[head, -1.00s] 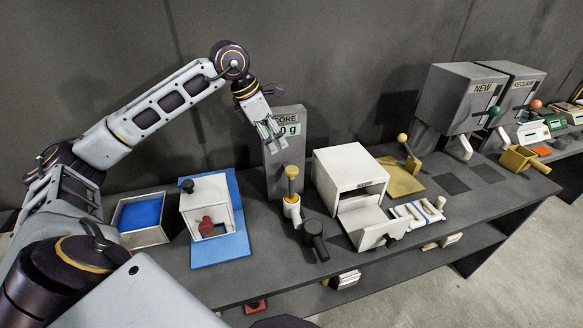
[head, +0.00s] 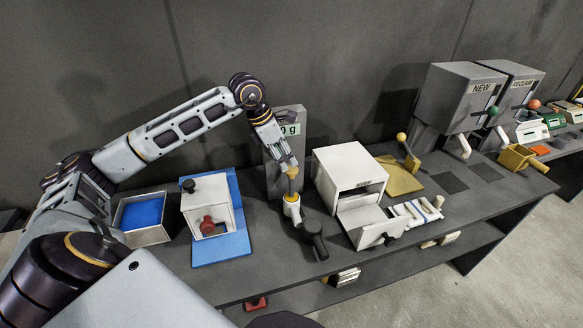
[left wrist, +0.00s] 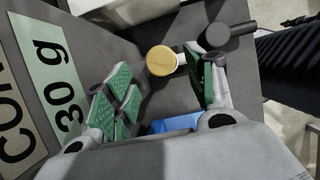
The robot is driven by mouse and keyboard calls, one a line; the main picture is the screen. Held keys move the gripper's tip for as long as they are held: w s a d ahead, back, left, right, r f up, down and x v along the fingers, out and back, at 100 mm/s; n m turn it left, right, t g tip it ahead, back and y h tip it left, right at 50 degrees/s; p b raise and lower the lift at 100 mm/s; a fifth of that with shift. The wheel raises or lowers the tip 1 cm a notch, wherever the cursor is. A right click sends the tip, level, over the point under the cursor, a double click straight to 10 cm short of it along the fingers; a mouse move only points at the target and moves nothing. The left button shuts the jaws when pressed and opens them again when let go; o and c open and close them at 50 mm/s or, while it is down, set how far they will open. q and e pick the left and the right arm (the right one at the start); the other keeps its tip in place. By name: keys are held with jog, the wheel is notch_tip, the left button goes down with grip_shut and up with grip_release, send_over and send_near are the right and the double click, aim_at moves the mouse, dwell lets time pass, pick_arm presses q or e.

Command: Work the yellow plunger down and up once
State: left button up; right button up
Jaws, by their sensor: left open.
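The yellow plunger (head: 292,173) stands upright on its white base (head: 291,207) on the bench, in front of the grey post with the green "30 g" label. Its round yellow knob (left wrist: 161,60) shows from above in the left wrist view, between and a little beyond the fingertips. My left gripper (head: 287,164) is open, with its fingers pointing down at the knob. In the left wrist view its green-padded fingers (left wrist: 166,88) are spread wide on either side. I cannot tell from the head view whether a finger touches the knob. My right gripper is not in view.
A black-handled part (head: 315,236) lies just in front of the plunger. The grey labelled post (head: 270,152) rises close behind. A white box (head: 209,202) on a blue board is on the left.

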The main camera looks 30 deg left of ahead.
aim_at(291, 168)
pick_arm(q)
jog(key=shift+p+x, duration=0.5)
jog(key=shift+x, duration=2.65)
grip_shut()
